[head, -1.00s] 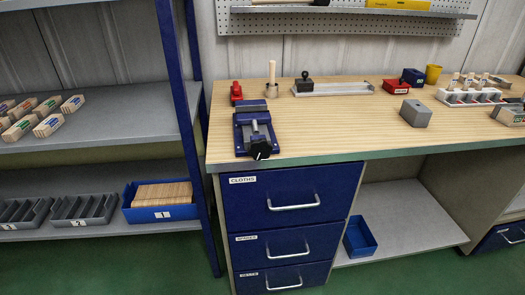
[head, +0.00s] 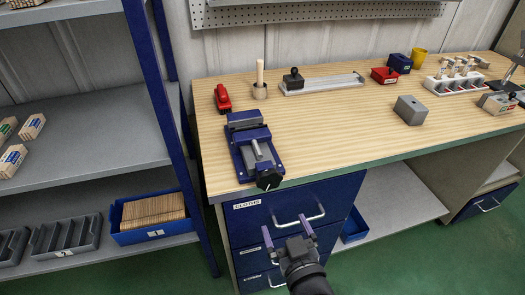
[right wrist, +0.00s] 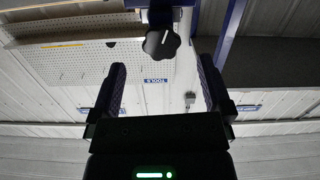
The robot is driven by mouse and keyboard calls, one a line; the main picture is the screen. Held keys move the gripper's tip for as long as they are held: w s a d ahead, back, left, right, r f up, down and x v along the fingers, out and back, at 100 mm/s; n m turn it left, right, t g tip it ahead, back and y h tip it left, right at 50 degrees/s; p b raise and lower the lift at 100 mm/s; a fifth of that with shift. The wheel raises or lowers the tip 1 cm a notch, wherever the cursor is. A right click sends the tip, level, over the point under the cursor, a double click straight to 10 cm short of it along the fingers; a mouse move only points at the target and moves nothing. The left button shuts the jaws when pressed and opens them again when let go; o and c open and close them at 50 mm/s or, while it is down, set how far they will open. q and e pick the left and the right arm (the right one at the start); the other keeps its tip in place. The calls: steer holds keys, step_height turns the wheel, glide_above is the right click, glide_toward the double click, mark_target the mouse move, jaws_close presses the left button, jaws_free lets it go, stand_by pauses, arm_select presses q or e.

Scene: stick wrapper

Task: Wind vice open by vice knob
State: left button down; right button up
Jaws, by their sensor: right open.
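A blue vice (head: 252,147) is fixed on the wooden bench near its front left corner. Its black vice knob (head: 269,180) sticks out over the bench's front edge. My right gripper (head: 289,226) is open and empty in front of the drawers, below the knob and apart from it. In the right wrist view the black knob (right wrist: 161,42) shows beyond the two open fingers (right wrist: 161,88), near the top middle. My left gripper is in neither view.
Blue drawers (head: 300,215) stand under the bench (head: 330,125). A red clamp-like tool (head: 222,98), a wooden stick in a holder (head: 260,80) and a grey block (head: 410,110) stand on top. A shelf rack (head: 90,130) stands at left.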

mark_target(270, 182)
steer(key=shift+t, duration=0.5)
steer(key=w+a+r, duration=0.1)
steer(key=w, duration=0.1)
steer(key=w+a+r+b, duration=0.1)
steer(key=w, duration=0.2)
steer(key=w+a+b, duration=0.1)
steer(key=w, duration=0.2)
steer(key=shift+w+r, duration=0.25)
steer(key=shift+r, duration=0.15)
steer(key=shift+b+x, duration=0.35)
steer(key=shift+x, duration=0.4)
steer(key=shift+r, duration=0.1)
steer(key=c, duration=1)
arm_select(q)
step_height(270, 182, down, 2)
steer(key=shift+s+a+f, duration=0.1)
